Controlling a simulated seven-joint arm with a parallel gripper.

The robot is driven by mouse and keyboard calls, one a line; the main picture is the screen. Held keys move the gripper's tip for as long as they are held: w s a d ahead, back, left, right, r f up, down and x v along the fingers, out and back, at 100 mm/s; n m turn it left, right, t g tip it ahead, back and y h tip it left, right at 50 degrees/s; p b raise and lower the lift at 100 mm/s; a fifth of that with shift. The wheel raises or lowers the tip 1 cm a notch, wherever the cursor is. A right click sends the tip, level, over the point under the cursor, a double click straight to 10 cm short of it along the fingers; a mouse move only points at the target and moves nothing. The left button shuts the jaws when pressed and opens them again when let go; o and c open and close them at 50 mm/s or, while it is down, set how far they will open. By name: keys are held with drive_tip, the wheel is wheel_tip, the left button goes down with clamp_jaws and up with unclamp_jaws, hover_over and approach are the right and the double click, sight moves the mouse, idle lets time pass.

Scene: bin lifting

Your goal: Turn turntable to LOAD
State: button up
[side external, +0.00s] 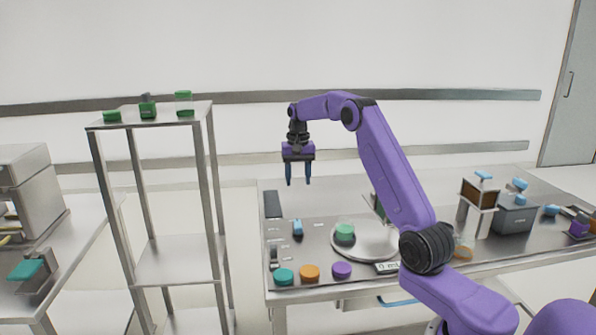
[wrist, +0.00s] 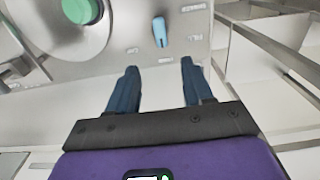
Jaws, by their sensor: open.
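The turntable, a pale round disc (side external: 372,246), lies on the metal bench, with a green round piece (side external: 345,233) on it. My arm hides part of the disc's right side. In the wrist view the disc (wrist: 58,45) is cut off at the upper left, with the green piece (wrist: 82,9) on it. A small blue knob (side external: 297,228) sits on the panel left of the disc. It also shows in the wrist view (wrist: 160,32), with small labels around it that I cannot read surely. My gripper (side external: 298,183) is open and empty, high above the panel; its fingers (wrist: 159,83) point down, apart from everything.
Teal (side external: 284,276), orange (side external: 310,272) and purple (side external: 342,270) round buttons line the bench front. A grey bin (side external: 514,218) and small stand (side external: 478,205) are at the right. A metal shelf (side external: 150,118) with green blocks stands left, across a gap.

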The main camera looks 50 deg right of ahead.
wheel_tip(320, 180, up, 2)
drive_tip(key=shift+r, duration=0.1)
idle(0.4)
drive_tip(key=s+a+r+n, duration=0.2)
drive_tip(key=a+n, duration=0.2)
drive_tip(key=a, duration=1)
drive_tip(key=s+a+n, duration=0.8)
drive_tip(key=s+a, duration=0.7)
drive_tip(key=a, duration=0.1)
drive_tip(key=s+f+n, duration=0.2)
drive_tip(key=s+n, duration=0.2)
drive_tip(key=s, duration=0.7)
drive_tip(key=s+f+n, duration=0.2)
drive_tip(key=s+n, duration=0.3)
drive_tip(key=s, duration=0.7)
drive_tip(key=shift+f+n, duration=0.3)
drive_tip(key=shift+f, duration=0.05)
